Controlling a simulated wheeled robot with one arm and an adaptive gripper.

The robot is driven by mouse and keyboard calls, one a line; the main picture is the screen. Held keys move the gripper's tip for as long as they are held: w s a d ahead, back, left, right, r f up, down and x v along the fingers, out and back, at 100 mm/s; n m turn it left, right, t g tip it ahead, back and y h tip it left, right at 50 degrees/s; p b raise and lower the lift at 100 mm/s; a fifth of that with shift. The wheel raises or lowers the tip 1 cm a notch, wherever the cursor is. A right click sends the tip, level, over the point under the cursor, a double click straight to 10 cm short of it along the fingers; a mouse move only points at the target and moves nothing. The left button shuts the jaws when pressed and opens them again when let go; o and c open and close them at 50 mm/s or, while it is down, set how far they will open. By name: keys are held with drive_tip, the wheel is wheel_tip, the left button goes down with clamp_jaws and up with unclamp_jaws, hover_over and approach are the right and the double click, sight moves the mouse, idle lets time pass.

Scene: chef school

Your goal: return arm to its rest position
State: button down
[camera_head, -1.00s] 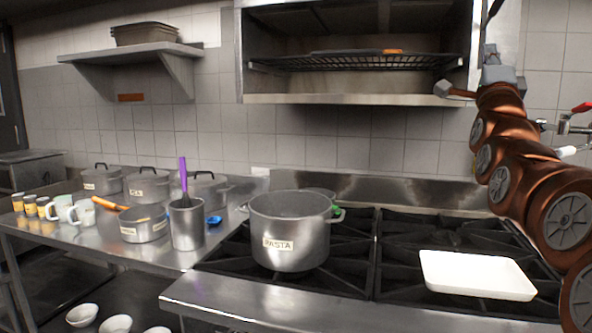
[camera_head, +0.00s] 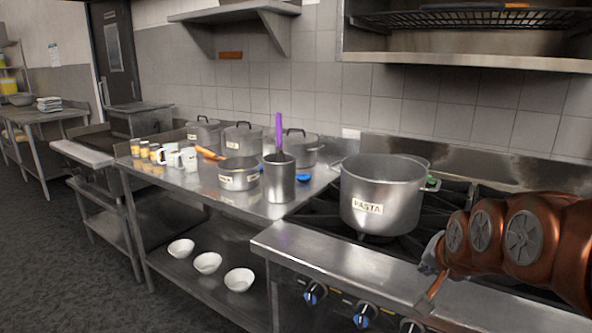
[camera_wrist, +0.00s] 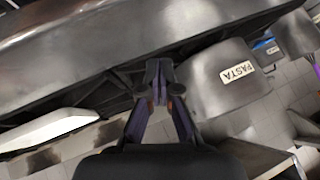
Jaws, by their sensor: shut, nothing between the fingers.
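My gripper (camera_wrist: 159,82) shows in the wrist view with its two dark fingers together and nothing between them. It is over the stove area, with the pasta pot to its right in that view. In the head view my copper-coloured arm is folded low at the right, in front of the stove; the fingers cannot be made out clearly there. The large grey pot labelled PASTA (camera_head: 381,194) stands upright on the stove, left of my arm. It also shows in the wrist view (camera_wrist: 222,88), turned around.
The stove's front edge (camera_head: 330,262) runs below my arm. A steel counter (camera_head: 232,200) at left holds pots, mugs and a utensil holder (camera_head: 279,178). White bowls (camera_head: 207,263) sit underneath. The floor at left is clear.

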drive_tip(key=s+a+f+n+g, duration=0.3)
drive_tip(key=s+f+g, duration=0.15)
drive_tip(key=s, duration=0.55)
drive_tip(key=s+a+f+n+g, duration=0.25)
drive_tip(key=s+f, duration=0.25)
drive_tip(key=s, duration=0.5)
drive_tip(key=s+a+f+n+g, duration=0.25)
drive_tip(key=s+f+g, duration=0.2)
drive_tip(key=s, duration=0.55)
wheel_tip(320, 180, down, 11)
drive_tip(key=w+b, duration=0.2)
drive_tip(key=b, duration=0.8)
wheel_tip(320, 180, up, 24)
drive_tip(key=s+t+p, duration=0.1)
drive_tip(key=p, duration=2.1)
drive_tip(key=shift+s+d+y, duration=0.15)
drive_tip(key=shift+d+y, duration=0.05)
drive_tip(key=shift+y, duration=0.2)
